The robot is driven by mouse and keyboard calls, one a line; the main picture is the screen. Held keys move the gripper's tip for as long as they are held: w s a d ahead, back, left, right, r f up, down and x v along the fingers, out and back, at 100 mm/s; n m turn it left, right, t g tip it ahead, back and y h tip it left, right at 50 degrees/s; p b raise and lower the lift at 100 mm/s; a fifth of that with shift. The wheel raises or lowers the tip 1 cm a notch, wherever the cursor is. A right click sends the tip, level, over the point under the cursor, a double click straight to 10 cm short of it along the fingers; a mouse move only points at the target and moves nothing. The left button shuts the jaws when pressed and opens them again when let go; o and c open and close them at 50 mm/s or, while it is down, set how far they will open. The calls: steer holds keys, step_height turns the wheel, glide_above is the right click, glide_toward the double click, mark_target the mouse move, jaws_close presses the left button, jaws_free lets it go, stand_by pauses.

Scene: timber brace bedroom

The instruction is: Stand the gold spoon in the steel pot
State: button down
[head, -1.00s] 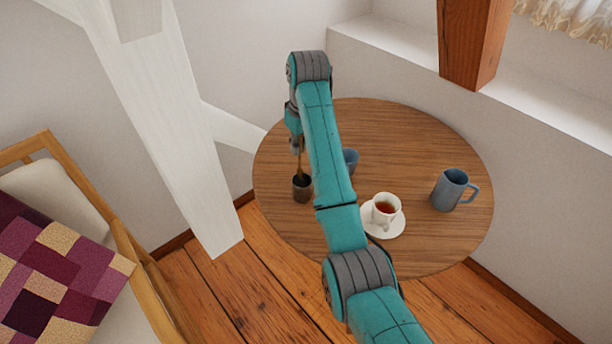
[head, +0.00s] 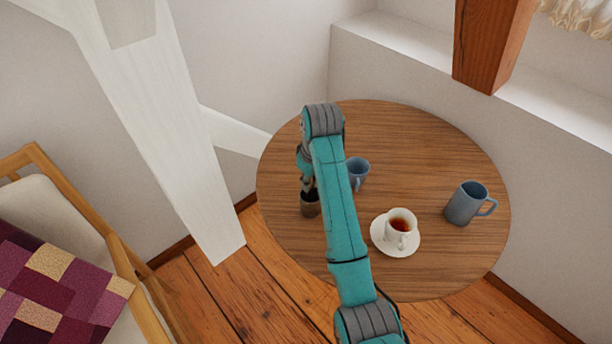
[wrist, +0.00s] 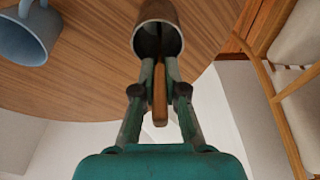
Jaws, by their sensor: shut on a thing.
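The steel pot (head: 311,208), a small dark grey-brown cylinder, stands near the left edge of the round table. Its open mouth shows in the wrist view (wrist: 178,42). My gripper (head: 309,184) is just above the pot's rim; in the wrist view my gripper (wrist: 159,68) is shut on the gold spoon (wrist: 160,100). The spoon's handle runs between the fingers, and its far end goes into the pot's mouth. The lower end is hidden inside the pot, so I cannot tell whether it touches the bottom.
The round wooden table (head: 420,160) also holds a blue mug (head: 357,172) close right of my arm, a white teacup (head: 401,229) on a saucer (head: 380,241), and another blue mug (head: 466,204). A white timber brace (head: 185,150) slants down left of the table.

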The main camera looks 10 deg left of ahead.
steer(key=shift+f, duration=0.25)
steer(key=c, duration=1.2)
jaws_free()
